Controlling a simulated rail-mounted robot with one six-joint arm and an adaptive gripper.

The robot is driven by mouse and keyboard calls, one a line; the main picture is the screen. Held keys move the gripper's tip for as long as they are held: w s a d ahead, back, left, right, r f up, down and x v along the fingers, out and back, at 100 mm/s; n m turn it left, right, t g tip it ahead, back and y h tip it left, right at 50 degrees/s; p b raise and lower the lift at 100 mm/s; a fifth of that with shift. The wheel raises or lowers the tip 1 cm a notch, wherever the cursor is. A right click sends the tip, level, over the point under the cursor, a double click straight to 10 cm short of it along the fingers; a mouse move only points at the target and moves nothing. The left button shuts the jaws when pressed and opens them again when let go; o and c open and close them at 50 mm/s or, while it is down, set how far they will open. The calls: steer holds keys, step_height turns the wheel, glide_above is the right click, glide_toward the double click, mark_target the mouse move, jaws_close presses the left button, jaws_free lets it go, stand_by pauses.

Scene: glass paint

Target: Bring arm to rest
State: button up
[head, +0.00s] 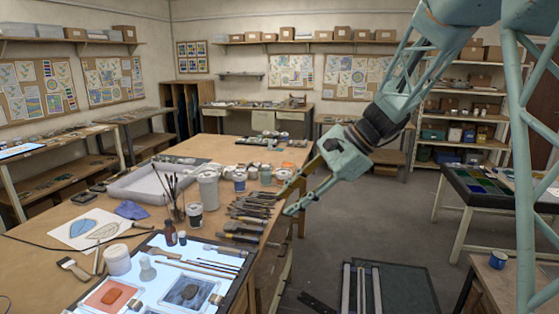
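My gripper (292,198) shows near the middle of the head view, at the end of my pale green arm, which comes in from the upper right. It points down and left, at the right edge of the long wooden worktable (40,273). Its two fingers are spread apart, and I see nothing between them. In the picture the fingertips lie close to a row of hand tools (248,212) on the table. I cannot tell how high above the table edge they are.
The worktable holds brushes in a jar (173,207), white tubs (208,188), a grey tray (150,184) and a lit panel (160,272). Dark slabs and rails (375,290) sit low at front right. A blue mug (498,260) stands on a bench. Grey floor (385,225) is open between.

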steer(key=s+d+r+n+h, duration=0.1)
steer(key=s+d+r+n, duration=0.1)
steer(key=s, duration=0.7)
steer(key=s+d+r+n+h, duration=0.2)
steer(key=s+d+r+n, duration=0.1)
steer(key=s, duration=0.5)
steer(key=s+d+r+n+h, duration=0.1)
steer(key=s+d+r+n, duration=0.1)
steer(key=s, duration=0.7)
steer(key=s+d+n+t+h, duration=0.1)
steer(key=s+d+n, duration=0.1)
steer(key=s, duration=0.4)
steer(key=s+d+n+h, duration=0.2)
steer(key=s+d, duration=0.3)
steer(key=s, duration=0.2)
steer(key=s+d+f+n+t+h, duration=0.1)
steer(key=s+d, duration=0.2)
steer(key=s, duration=0.4)
steer(key=shift+d+n+t, duration=0.3)
steer(key=shift+d+n, duration=0.05)
steer(key=shift+n, duration=0.05)
steer(key=shift+f, duration=0.1)
